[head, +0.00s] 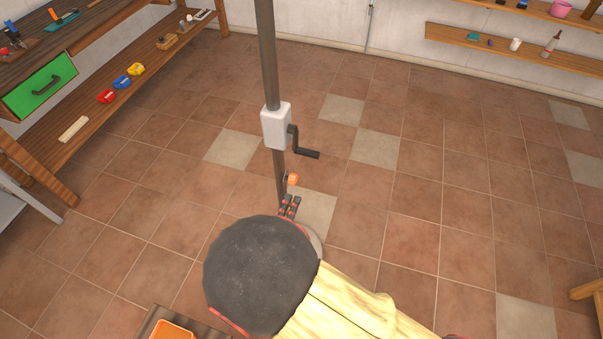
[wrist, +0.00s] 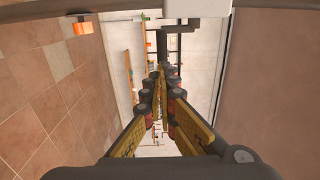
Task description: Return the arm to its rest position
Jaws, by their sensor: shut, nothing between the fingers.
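My arm reaches up from the bottom centre of the head view, its dark round joint and pale yellow link in front. My gripper (head: 289,206) shows just beyond that joint as small black and red finger parts, close to the foot of a grey pole (head: 268,60). In the wrist view my gripper (wrist: 161,72) has its yellow and black fingers running together, shut, with nothing seen between the tips. The joint hides the rest of the gripper and the pole's lower end.
The pole carries a white box (head: 276,126) with a black crank (head: 304,147) and an orange knob (head: 293,179) close to my gripper. A workbench (head: 110,90) with a green drawer (head: 45,84) stands left. An orange container (head: 171,331) is at the bottom.

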